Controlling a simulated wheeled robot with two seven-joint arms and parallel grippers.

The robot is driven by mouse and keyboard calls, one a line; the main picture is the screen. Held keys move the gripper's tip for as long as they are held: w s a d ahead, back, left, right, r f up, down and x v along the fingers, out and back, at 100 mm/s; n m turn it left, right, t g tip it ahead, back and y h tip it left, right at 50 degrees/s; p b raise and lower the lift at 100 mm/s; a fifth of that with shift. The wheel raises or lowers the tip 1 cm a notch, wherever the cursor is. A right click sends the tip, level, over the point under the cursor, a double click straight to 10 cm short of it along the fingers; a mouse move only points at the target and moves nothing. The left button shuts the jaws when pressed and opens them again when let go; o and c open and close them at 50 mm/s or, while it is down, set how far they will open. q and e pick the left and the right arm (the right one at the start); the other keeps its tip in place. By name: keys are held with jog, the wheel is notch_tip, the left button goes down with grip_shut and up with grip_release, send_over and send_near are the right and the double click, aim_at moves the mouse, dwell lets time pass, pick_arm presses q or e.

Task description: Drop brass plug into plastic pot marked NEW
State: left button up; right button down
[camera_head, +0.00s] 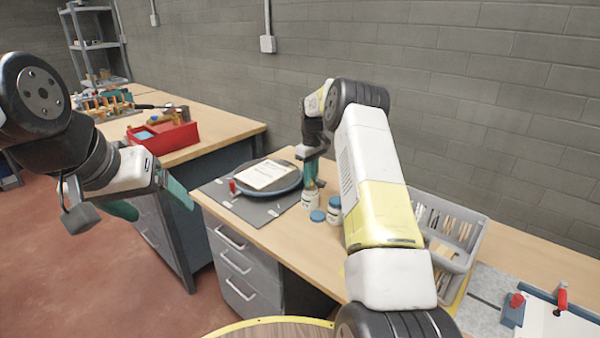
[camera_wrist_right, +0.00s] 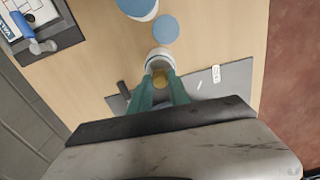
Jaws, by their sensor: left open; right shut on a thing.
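My right gripper (camera_head: 310,183) points down with its teal fingers right above an open white plastic pot (camera_head: 310,201). In the right wrist view the fingers (camera_wrist_right: 160,88) are shut on a small brass plug (camera_wrist_right: 160,77). The plug appears over the near part of the mouth of the pot (camera_wrist_right: 157,56); whether it is partly inside the rim I cannot tell. A second white pot with a blue lid (camera_head: 334,208) stands to the right. No NEW marking is legible on either. My left gripper (camera_head: 152,203) is open and empty, left of the workbench.
A loose blue lid (camera_head: 318,216) lies beside the open pot. A grey crate (camera_head: 452,262) stands right of my right arm. A red box (camera_head: 180,139) is on the far bench.

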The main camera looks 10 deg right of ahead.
jog(key=shift+f, duration=0.15)
jog(key=c, duration=1.1)
grip_release()
jog(key=shift+c, duration=0.2)
